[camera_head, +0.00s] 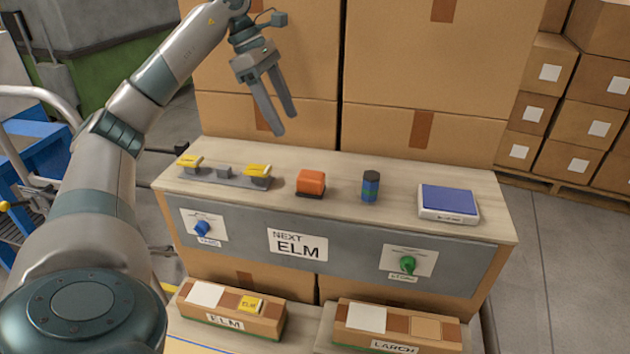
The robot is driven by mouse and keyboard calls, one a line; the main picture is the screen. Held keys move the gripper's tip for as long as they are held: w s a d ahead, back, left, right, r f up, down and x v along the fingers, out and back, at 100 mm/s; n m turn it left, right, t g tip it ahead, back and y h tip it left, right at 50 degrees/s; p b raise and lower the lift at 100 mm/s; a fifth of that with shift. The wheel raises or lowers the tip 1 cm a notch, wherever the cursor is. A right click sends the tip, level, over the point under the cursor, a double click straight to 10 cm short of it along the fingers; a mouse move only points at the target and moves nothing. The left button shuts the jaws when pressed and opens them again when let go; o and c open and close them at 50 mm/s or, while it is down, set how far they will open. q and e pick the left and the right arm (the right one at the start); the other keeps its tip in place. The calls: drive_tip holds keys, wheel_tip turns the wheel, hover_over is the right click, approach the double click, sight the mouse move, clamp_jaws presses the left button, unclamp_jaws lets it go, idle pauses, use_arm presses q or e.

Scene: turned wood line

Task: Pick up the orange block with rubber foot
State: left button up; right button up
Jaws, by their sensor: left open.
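The orange block (311,181) sits on the wooden bench top, near its middle. Its dark rubber foot (310,194) shows as a thin strip under it on the bench. My left gripper (282,122) is open and empty, with its fingers pointing down. It hangs above the back of the bench, higher than the orange block and a little left of it in the picture. My right gripper is not in the view.
Left of the block is a grey fixture (225,178) with yellow parts. Right of it stand a blue and dark cylinder (370,186) and a blue-topped scale-like device (448,203). Large cartons (430,80) rise behind the bench. Boxes marked ELM (225,322) and LARCH (394,347) lie below.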

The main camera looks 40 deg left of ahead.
use_arm(q)
drive_tip(key=p, duration=0.1)
approach(309, 175)
drive_tip(key=f, duration=0.1)
drive_tip(key=x, duration=0.2)
drive_tip(key=p+x, duration=0.1)
drive_tip(key=x, duration=0.1)
drive_tip(key=shift+w+d+f, duration=0.1)
drive_tip(key=shift+w+f, duration=0.2)
drive_tip(key=shift+w, duration=0.15)
drive_tip(key=shift+w+d+f, duration=0.1)
drive_tip(key=shift+f, duration=0.25)
drive_tip(key=shift+d+f+p, duration=0.1)
drive_tip(key=shift+f+p, duration=0.15)
drive_tip(key=shift+p, duration=0.05)
drive_tip(key=x, duration=0.1)
drive_tip(key=p, duration=0.1)
drive_tip(key=x, duration=0.1)
drive_tip(key=shift+d+f, duration=0.2)
drive_tip(key=shift+f, duration=0.15)
drive_tip(key=shift+p+x, duration=0.4)
drive_tip(key=shift+x, duration=0.4)
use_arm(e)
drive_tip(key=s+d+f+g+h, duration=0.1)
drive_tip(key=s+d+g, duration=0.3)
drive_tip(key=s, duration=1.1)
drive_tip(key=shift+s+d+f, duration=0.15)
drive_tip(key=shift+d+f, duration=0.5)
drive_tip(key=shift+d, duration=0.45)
